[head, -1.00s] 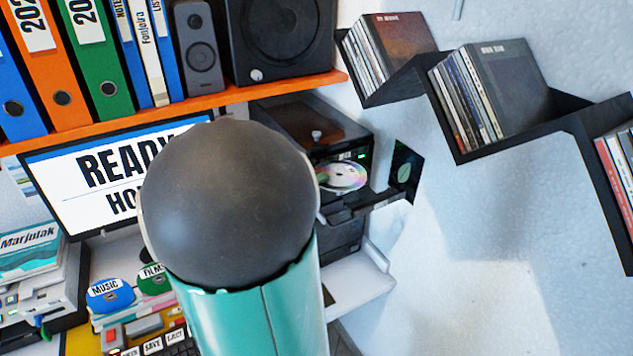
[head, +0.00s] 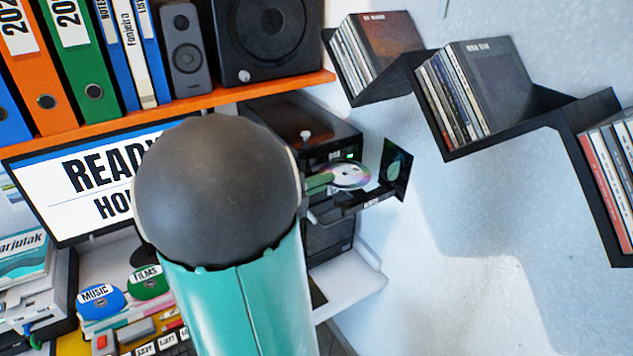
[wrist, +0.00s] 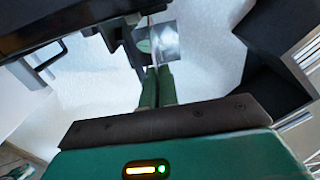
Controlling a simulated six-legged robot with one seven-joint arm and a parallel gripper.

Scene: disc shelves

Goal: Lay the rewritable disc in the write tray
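The shiny rewritable disc (head: 349,175) is in the head view, just above the dark tray (head: 350,207) that sticks out of the black drive. My gripper (head: 322,183) shows as green fingers at the disc's left edge, partly hidden behind my arm, and appears shut on it. In the wrist view my gripper's green fingers (wrist: 158,72) are close together, pointing toward the tray (wrist: 128,50). The disc is hard to make out there, nearly edge-on. I cannot tell whether the disc touches the tray.
A dark square panel (head: 396,172) with a green shape stands at the tray's outer end. A black zigzag shelf (head: 490,142) with disc cases is on the right wall. The orange shelf (head: 200,108) and the monitor (head: 55,185) are at left. Wall space below the zigzag shelf is clear.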

